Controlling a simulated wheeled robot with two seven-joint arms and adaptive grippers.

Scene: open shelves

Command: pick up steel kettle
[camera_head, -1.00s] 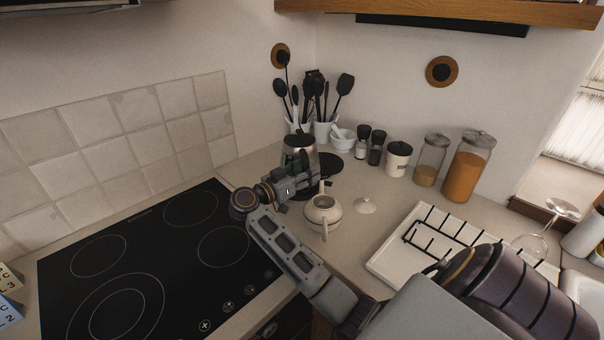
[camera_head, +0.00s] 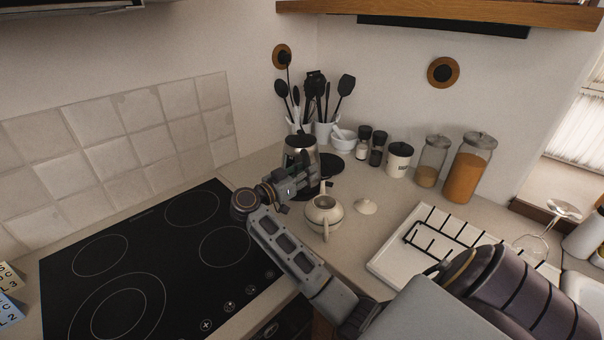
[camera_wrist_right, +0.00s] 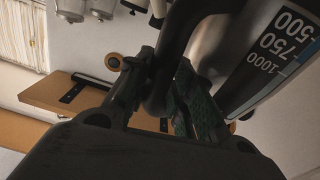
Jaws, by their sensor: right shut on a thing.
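The steel kettle (camera_head: 301,146) stands upright at the back of the counter in the head view, its lower part hidden behind my right gripper (camera_head: 305,180). In the right wrist view the kettle (camera_wrist_right: 262,72) fills the upper right, with white volume marks on a dark strip. My right gripper (camera_wrist_right: 160,95) is shut on its black handle (camera_wrist_right: 183,35). I cannot tell whether the kettle's bottom touches the counter. My left gripper is not in view.
A cream teapot (camera_head: 323,214) sits close in front of the gripper, its lid (camera_head: 366,207) beside it. Utensil pots (camera_head: 325,132) and a mortar (camera_head: 344,139) stand behind. A black disc (camera_head: 331,164) lies right of the kettle. The hob (camera_head: 150,262) is at left, a white drainer (camera_head: 390,262) at right.

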